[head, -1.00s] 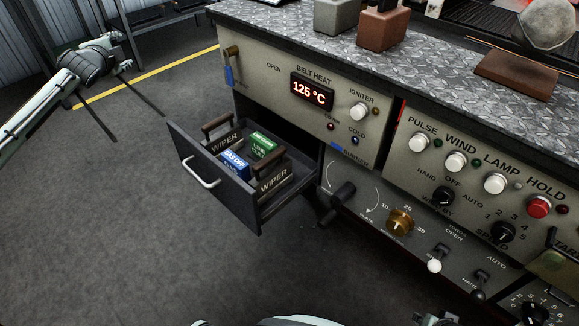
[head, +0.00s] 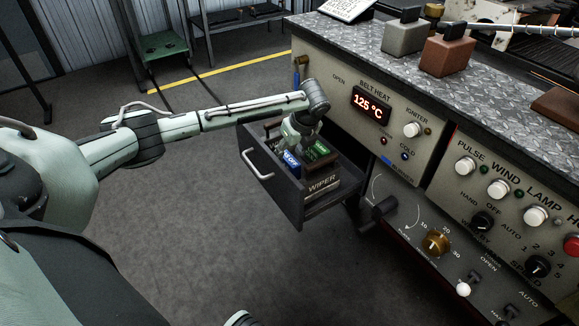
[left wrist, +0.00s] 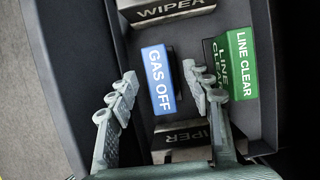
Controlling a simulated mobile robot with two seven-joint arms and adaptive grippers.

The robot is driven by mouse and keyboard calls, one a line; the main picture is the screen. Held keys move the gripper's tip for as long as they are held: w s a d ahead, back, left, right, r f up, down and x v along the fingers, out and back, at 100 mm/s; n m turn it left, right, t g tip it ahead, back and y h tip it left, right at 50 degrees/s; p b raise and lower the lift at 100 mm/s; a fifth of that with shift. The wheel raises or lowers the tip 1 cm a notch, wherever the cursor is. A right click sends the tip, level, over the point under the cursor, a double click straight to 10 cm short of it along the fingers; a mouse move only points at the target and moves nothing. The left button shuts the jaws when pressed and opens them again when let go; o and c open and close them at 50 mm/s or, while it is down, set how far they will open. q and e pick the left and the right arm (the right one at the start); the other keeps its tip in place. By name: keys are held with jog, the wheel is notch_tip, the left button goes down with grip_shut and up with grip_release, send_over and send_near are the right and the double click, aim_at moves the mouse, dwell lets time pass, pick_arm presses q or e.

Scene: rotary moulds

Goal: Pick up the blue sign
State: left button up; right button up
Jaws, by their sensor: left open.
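The blue sign (left wrist: 158,80), lettered "GAS OFF", lies in the open drawer (head: 277,195). In the left wrist view it stands between and just beyond the fingertips of my left gripper (left wrist: 157,90). The gripper is open, one finger on each side of the sign's near end; I cannot tell whether either touches it. In the head view my left gripper (head: 296,139) reaches down into the drawer and partly covers the blue sign (head: 291,160). My right gripper is not in view.
A green "LINE CLEAR" sign (left wrist: 242,65) stands right of the blue one, close to the right finger. "WIPER" blocks lie at both ends, one (left wrist: 168,10) far and one (left wrist: 185,138) near. The drawer walls and the control panel (head: 345,85) bound the space.

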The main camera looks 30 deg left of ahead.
aim_at(286, 164)
pick_arm(q)
jog(key=x, duration=0.5)
jog(key=shift+s+d, duration=0.25)
jog(key=shift+w+a+f, duration=0.1)
jog(key=shift+a+f, duration=0.1)
jog(key=shift+f, duration=0.25)
grip_shut()
